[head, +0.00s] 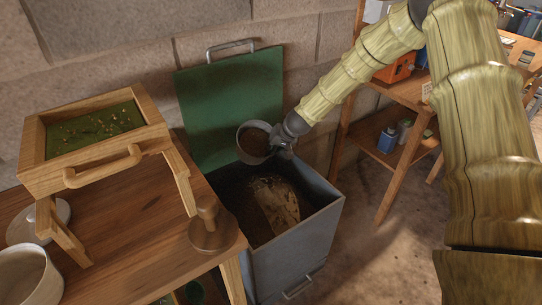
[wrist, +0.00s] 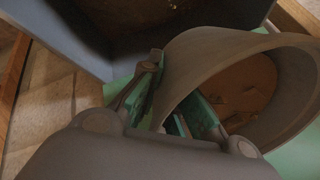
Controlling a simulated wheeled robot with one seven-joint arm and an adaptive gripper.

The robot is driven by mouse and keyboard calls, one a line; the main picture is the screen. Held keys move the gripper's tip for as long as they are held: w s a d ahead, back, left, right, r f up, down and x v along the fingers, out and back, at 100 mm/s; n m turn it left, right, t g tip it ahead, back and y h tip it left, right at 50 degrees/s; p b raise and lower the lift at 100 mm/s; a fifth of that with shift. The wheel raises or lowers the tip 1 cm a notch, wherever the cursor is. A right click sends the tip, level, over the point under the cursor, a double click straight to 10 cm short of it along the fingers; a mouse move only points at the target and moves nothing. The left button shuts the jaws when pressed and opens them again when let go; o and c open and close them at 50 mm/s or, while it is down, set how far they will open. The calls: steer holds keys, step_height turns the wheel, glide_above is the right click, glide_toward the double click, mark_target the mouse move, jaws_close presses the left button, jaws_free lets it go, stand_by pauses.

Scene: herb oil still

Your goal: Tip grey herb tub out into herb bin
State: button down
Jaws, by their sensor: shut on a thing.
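The grey herb tub (head: 243,150) is a round tub held above the back of the herb bin, beside its raised lid. Its mouth shows brown contents inside. In the wrist view the tub (wrist: 195,62) is large, with brown matter and a few flecks deep inside. My gripper (head: 275,147) is shut on the tub's wall, with one finger inside in the wrist view (wrist: 185,100). The herb bin (head: 298,238) is a grey box standing open below, with dark matter and a pale tan patch inside. Its green lid (head: 230,95) leans up against the wall.
A wooden table (head: 130,262) stands at the left with a framed green tray (head: 92,130), a wooden press (head: 211,228) and a pale pot (head: 28,275). A wooden shelf (head: 405,92) with bottles stands at the right. Bare floor lies between bin and shelf.

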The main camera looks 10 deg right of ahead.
steer(key=shift+w+a+f+t+y+b, duration=0.15)
steer(key=shift+t+b, duration=0.4)
steer(key=shift+b, duration=1.75)
steer(key=shift+w+f+t+y+b, duration=0.2)
steer(key=shift+t+b, duration=0.35)
steer(key=shift+b, duration=1.75)
steer(key=t+b, duration=0.1)
steer(key=b, duration=0.7)
steer(key=f+t+y+b, duration=0.1)
steer(key=t+b, duration=0.1)
steer(key=b, duration=0.6)
steer(key=shift+w+f+y+b, duration=0.1)
steer(key=shift+f+y+b, duration=0.1)
steer(key=shift+y+b, duration=0.1)
steer(key=t+y+b, duration=0.1)
steer(key=t+b, duration=0.1)
steer(key=b, duration=0.7)
steer(key=f+t+b, duration=0.1)
steer(key=t+b, duration=0.1)
steer(key=b, duration=0.7)
steer(key=shift+w+f+n+y, duration=0.15)
steer(key=shift+f+n+y, duration=0.15)
steer(key=shift+n+y, duration=0.1)
steer(key=shift+a+r+t+b, duration=0.15)
steer(key=shift+t+b, duration=0.25)
steer(key=shift+b, duration=0.85)
